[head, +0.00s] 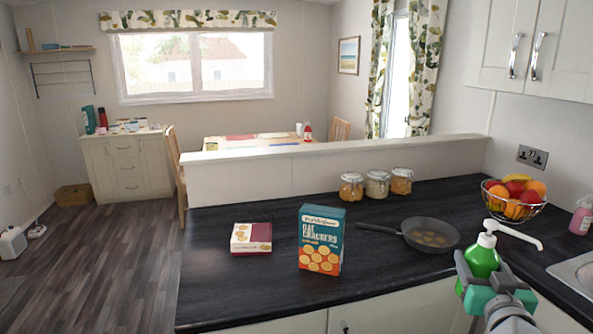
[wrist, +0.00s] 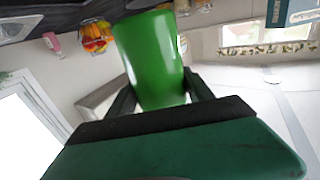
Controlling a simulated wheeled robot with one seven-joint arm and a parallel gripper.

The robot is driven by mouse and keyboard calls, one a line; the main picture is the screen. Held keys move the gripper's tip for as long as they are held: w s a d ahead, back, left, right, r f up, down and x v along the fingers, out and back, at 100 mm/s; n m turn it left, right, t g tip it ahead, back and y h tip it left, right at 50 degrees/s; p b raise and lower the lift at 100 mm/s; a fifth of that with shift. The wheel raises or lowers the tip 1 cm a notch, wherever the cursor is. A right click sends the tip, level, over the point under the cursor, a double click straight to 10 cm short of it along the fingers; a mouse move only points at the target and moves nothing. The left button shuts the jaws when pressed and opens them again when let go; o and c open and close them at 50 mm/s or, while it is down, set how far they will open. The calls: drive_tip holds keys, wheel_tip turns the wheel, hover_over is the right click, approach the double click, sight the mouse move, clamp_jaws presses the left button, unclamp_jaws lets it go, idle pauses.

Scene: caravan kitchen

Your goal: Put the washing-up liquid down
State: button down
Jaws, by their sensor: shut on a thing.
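The washing-up liquid (head: 483,258) is a green bottle with a white pump top and a long white spout pointing right. My gripper (head: 480,281) is shut on it at the lower right in the head view, at the front of the dark worktop (head: 270,290). The bottle looks upright in the head view. The wrist view shows the green bottle (wrist: 152,60) between my two dark fingers, with the room upside down. The bottle's base is hidden behind my gripper in the head view, so I cannot tell whether it touches anything.
A frying pan (head: 431,235), a box of oat crackers (head: 321,240), a small red and white box (head: 251,238) and several glass jars (head: 377,184) stand on the worktop. A wire fruit bowl (head: 514,200), a pink soap bottle (head: 581,216) and the sink (head: 577,271) are right. The front left worktop is clear.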

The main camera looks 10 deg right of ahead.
drive_tip(key=w+a+f+n+t+y+p, duration=0.1)
drive_tip(key=w+a+f+n+y, duration=0.35)
drive_tip(key=a, duration=0.75)
drive_tip(key=w+a+f+n+t+y+p, duration=0.15)
drive_tip(key=w+a+f+y, duration=0.35)
drive_tip(key=w+a+f, duration=0.55)
drive_tip(key=a+n+y, duration=0.1)
drive_tip(key=a+y, duration=0.1)
drive_tip(key=a, duration=0.4)
drive_tip(key=s+a+r+n+g+y, duration=0.1)
drive_tip(key=a+y, duration=0.1)
drive_tip(key=a, duration=0.4)
drive_tip(key=shift+s+a+r+n, duration=0.15)
drive_tip(key=shift+s+r+n, duration=0.1)
drive_tip(key=shift+n, duration=0.15)
